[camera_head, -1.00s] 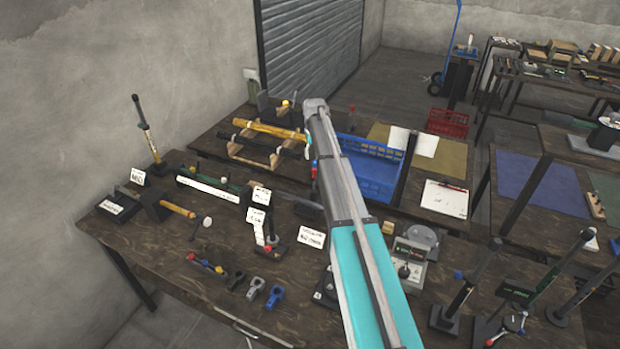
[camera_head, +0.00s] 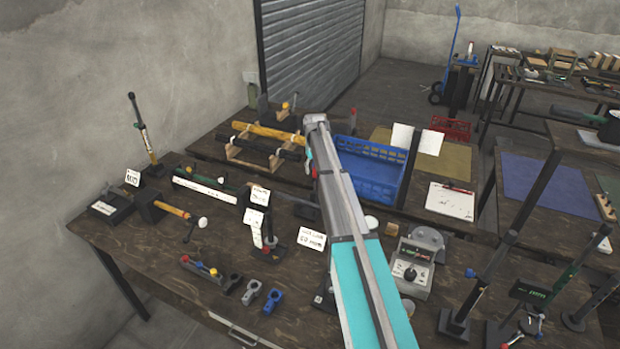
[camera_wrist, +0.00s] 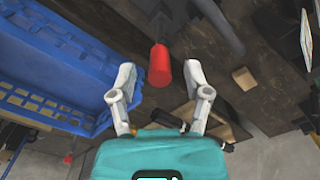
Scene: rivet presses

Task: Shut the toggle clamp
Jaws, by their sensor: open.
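A red cylindrical handle (camera_wrist: 159,66), which looks like the toggle clamp's grip, stands out between my fingers in the wrist view. A small red part (camera_head: 314,171) shows just beside my arm in the head view and may be the same handle. The clamp's body is not clear; my arm hides much of that spot. My gripper (camera_wrist: 159,72) is open, with one finger on each side of the red handle and gaps on both sides. I cannot tell their difference in depth. In the head view my fingers are hidden behind the wrist.
A blue crate (camera_wrist: 60,57) lies close to my left finger in the wrist view; the crate (camera_head: 391,155) is right of my arm in the head view. A wooden rack with a yellow bar (camera_head: 262,133) stands left. Labels, tools and a grey instrument (camera_head: 413,268) crowd the front bench.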

